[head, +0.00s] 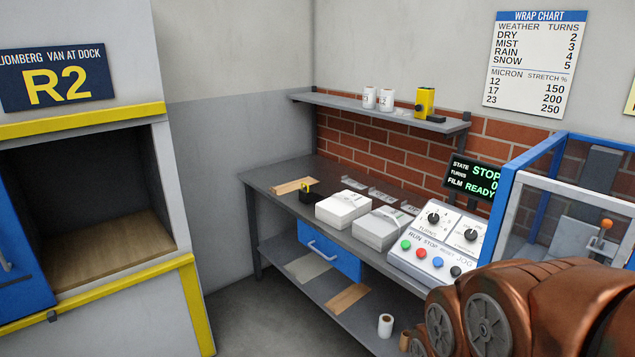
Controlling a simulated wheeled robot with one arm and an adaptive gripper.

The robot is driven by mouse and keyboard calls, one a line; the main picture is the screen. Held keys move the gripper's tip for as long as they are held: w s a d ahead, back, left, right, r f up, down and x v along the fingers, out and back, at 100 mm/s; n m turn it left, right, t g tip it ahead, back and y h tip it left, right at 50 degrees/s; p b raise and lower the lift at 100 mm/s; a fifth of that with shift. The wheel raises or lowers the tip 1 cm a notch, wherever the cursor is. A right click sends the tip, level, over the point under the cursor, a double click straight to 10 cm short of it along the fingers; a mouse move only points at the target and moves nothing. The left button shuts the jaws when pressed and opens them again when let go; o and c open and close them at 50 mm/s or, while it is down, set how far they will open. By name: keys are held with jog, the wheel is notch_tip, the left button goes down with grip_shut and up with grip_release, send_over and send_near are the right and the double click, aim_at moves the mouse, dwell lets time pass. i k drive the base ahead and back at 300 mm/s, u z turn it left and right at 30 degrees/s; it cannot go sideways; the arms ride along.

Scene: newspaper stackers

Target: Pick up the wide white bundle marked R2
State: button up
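Two strapped bundles lie side by side on the grey workbench (268,180). The left one is a white bundle (340,211) and looks the whiter of the two. The right one is a greyer bundle (380,232), close beside the control panel. No R2 mark is legible on either bundle, so I cannot tell which one bears it. An R2 sign (56,77) hangs above the open dock bay at the left. My copper-coloured arm fills the lower right corner. My gripper is out of view.
A control panel (429,262) with coloured buttons and a blue-framed wrapping machine (516,190) stand right of the bundles. A wall shelf (340,105) overhangs the bench's back. The dock bay (110,255) looks empty.

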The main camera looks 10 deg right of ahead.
aim_at(339, 212)
jog(key=z, duration=0.2)
jog(key=i, duration=1.4)
jog(key=z, duration=0.25)
